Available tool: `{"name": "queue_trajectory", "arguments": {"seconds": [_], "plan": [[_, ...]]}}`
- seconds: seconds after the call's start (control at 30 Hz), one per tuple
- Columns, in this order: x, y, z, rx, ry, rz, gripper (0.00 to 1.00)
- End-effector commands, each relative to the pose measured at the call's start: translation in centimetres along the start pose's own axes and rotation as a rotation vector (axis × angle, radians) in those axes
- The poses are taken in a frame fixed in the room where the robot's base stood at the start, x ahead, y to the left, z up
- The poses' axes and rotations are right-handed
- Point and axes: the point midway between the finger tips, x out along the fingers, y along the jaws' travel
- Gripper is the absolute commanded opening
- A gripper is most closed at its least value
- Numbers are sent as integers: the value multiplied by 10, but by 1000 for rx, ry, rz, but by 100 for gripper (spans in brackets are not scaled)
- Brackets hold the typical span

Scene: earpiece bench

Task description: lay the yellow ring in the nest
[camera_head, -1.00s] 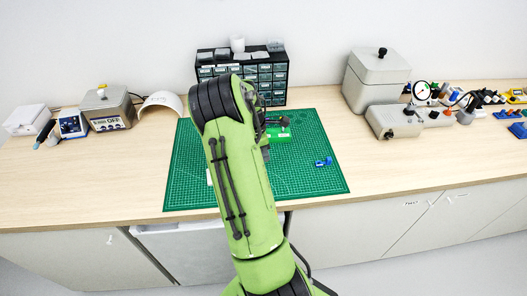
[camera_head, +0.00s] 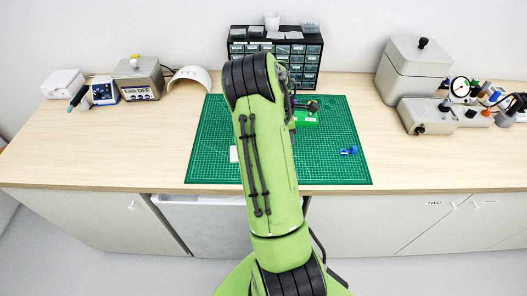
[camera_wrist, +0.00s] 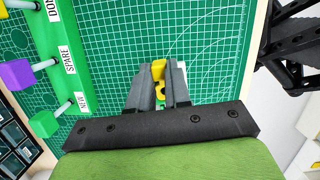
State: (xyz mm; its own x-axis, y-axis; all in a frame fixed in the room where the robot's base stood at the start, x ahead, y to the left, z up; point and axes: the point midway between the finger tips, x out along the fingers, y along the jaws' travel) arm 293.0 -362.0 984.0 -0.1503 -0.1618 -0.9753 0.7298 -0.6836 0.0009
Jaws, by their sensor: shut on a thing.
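In the wrist view, my gripper (camera_wrist: 160,88) is shut on the yellow ring (camera_wrist: 158,70), which sits between the two grey fingertips above the green mat. A pale edge (camera_wrist: 183,72) shows just beside the right finger, mostly hidden; I cannot tell whether it is the nest. In the head view my green arm hides my gripper and the ring. A small white piece (camera_head: 233,154) shows on the mat left of my arm; it may be the nest, but I cannot tell.
A green rack (camera_wrist: 65,62) has labels and coloured knobs, including a purple one (camera_wrist: 16,75). A blue part (camera_head: 348,151) lies on the cutting mat (camera_head: 335,120). A drawer cabinet (camera_head: 306,70) stands behind. Grey boxes (camera_head: 412,72) stand at right, instruments (camera_head: 138,80) at left.

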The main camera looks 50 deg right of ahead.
Motion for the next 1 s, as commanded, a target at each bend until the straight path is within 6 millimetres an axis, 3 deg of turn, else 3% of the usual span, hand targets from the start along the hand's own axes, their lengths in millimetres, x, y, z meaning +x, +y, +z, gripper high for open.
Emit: {"name": "queue_trajectory", "arguments": {"seconds": [0.13,0.17,0.37,0.67,0.77,1.0], "plan": [[0,0,0,0,0,-1,0],[0,0,0,0,0,-1,19],[0,0,0,0,0,-1,47],[-4,0,0,0,0,0,47],[-20,1,0,-1,0,4,47],[-89,1,0,-2,0,6,47]]}}
